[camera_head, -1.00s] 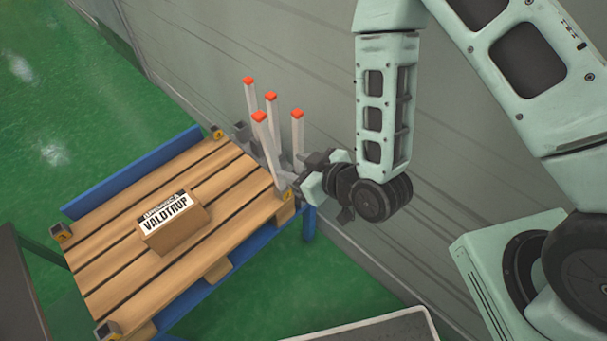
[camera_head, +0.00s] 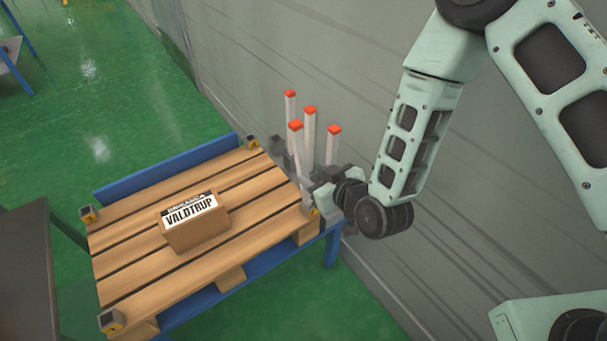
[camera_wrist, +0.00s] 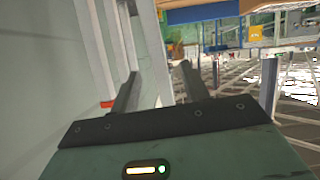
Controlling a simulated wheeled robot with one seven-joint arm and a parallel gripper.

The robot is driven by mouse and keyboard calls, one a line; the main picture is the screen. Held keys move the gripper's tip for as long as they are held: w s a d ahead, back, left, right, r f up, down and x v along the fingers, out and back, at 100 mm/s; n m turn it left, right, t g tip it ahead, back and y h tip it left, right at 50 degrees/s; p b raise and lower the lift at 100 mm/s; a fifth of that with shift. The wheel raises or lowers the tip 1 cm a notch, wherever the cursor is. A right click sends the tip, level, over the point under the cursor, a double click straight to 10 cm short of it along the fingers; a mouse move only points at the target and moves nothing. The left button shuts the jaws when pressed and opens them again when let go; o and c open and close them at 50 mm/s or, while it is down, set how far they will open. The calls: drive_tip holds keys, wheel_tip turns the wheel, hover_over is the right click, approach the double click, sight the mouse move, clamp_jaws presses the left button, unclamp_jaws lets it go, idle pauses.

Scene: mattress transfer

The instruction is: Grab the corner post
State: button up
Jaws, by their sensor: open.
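Several white corner posts with orange-red caps stand upright in a cluster at the right rear of the pallet; one post (camera_head: 333,146) is the rightmost. My gripper (camera_head: 312,185) is low beside the cluster, near the pallet's right corner. In the wrist view my gripper (camera_wrist: 156,82) has its two fingers spread apart. A pale post (camera_wrist: 143,50) shows between the fingers, and an orange-red cap (camera_wrist: 107,104) shows near the left finger. I cannot tell whether either finger touches a post.
A wooden pallet (camera_head: 135,262) rests on a blue frame (camera_head: 165,168), with small corner sockets (camera_head: 112,321). A cardboard box (camera_head: 195,233) labelled VALDTRUP lies on it. A grey wall (camera_head: 400,270) runs close behind the posts. Green floor (camera_head: 270,300) is clear in front.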

sight(305, 169)
drive_tip(key=shift+x, duration=3.95)
drive_tip(key=shift+d, duration=0.15)
clamp_jaws()
